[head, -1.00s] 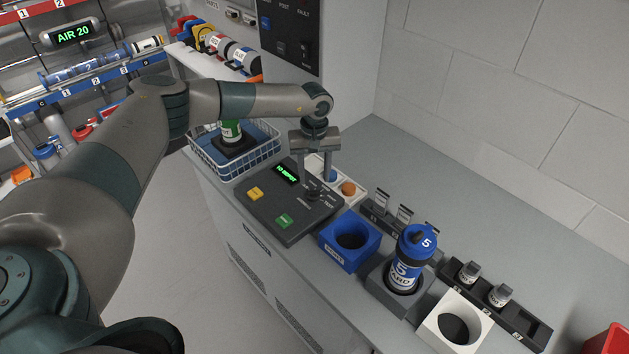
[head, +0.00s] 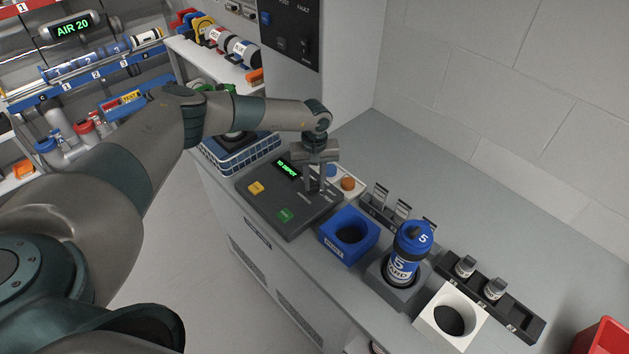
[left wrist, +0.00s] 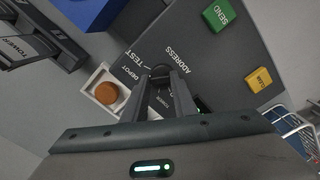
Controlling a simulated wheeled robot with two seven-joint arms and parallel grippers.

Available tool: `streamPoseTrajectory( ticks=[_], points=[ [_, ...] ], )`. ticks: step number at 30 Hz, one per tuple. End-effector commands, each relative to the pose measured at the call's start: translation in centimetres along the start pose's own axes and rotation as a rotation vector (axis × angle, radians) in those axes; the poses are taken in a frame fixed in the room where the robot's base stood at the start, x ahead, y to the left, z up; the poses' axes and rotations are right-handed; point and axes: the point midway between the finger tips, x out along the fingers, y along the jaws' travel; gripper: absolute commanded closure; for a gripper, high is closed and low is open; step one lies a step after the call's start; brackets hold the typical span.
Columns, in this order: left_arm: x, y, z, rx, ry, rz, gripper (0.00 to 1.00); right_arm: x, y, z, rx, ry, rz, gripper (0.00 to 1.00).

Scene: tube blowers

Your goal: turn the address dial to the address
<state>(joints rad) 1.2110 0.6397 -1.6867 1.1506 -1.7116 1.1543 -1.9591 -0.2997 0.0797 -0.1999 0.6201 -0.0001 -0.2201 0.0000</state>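The address dial (left wrist: 160,71) is a small black knob on the dark control panel, with ADDRESS, TEST and DEPOT printed around it. In the left wrist view my left gripper (left wrist: 161,80) has one finger on each side of the knob, close against it, and appears shut on it. In the head view the left gripper (head: 315,188) points down over the right part of the panel (head: 262,212) and hides the dial. The panel has a green-lit display (head: 288,168), only partly readable, a yellow button (head: 256,188) and a green SEND button (head: 286,215). My right gripper is out of view.
An orange button (head: 348,184) sits beside the panel. A blue holder (head: 349,235) and a blue tube marked 5 (head: 405,258) stand in front, with a white ring block (head: 450,319) farther right. A wire basket (head: 240,155) is behind. A sign reads AIR 20 (head: 71,27).

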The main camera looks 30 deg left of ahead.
Motion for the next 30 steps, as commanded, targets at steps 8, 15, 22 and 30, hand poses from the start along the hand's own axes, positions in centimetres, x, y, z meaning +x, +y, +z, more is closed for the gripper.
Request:
streamPoseTrajectory(
  ticks=[8,15,22,30],
  points=[
    [0.0,0.0,0.0,-0.015,0.000,0.000,0.97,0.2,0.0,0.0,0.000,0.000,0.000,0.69],
    [0.2,0.0,-0.1,-0.092,0.001,0.000,0.97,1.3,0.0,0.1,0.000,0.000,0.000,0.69],
    [0.3,0.0,-0.2,-0.245,0.001,0.002,0.97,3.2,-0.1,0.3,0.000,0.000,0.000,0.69],
    [0.3,0.0,-0.4,-0.489,0.003,0.003,0.97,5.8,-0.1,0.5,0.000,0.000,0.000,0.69]
  ],
)
